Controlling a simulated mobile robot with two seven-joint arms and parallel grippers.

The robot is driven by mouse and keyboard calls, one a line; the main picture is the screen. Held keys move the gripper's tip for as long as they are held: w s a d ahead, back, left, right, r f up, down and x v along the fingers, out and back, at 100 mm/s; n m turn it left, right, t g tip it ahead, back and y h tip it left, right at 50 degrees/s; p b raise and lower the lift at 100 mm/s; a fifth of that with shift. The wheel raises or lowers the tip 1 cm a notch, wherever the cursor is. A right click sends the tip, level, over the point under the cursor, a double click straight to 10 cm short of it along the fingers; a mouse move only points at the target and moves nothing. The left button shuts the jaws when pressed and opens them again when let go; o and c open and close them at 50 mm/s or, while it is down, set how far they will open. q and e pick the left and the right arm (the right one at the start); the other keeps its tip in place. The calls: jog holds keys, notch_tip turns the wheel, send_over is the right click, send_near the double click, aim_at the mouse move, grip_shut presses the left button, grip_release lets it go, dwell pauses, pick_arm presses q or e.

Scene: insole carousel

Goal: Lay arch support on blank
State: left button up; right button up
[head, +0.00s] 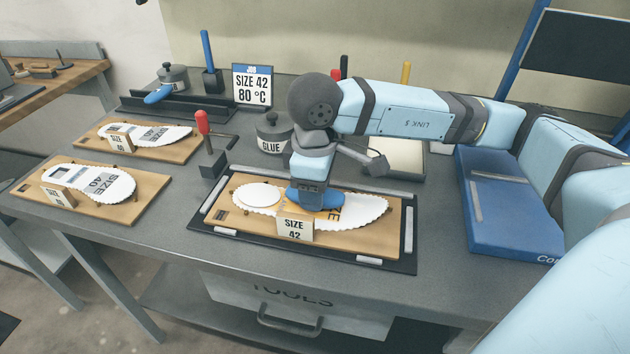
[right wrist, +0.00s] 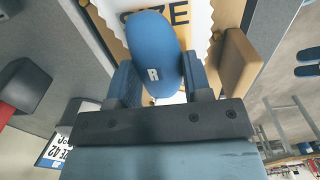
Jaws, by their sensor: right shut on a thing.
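My right gripper (head: 312,200) points down over the white size 42 blank (head: 365,210), which lies on a wooden board (head: 385,240). The gripper is shut on a blue arch support (head: 332,200) marked R. In the right wrist view the arch support (right wrist: 152,45) sits between the two fingers, with the blank's printed lettering (right wrist: 140,18) beyond it. It is low over the blank's middle; I cannot tell whether it touches. My left gripper is not in view.
A size 42 block (head: 295,228) stands at the board's front edge. A glue pot (head: 272,132) and a red-handled post (head: 205,135) stand close by. Two boards with other blanks (head: 105,185) lie left. A blue tray (head: 515,215) lies right.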

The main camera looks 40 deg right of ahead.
jog(key=o, duration=1)
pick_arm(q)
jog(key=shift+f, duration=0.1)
pick_arm(e)
notch_tip(320, 180, up, 6)
jog(key=shift+r+p, duration=0.2)
jog(key=shift+p, duration=0.45)
jog(key=shift+r, duration=0.55)
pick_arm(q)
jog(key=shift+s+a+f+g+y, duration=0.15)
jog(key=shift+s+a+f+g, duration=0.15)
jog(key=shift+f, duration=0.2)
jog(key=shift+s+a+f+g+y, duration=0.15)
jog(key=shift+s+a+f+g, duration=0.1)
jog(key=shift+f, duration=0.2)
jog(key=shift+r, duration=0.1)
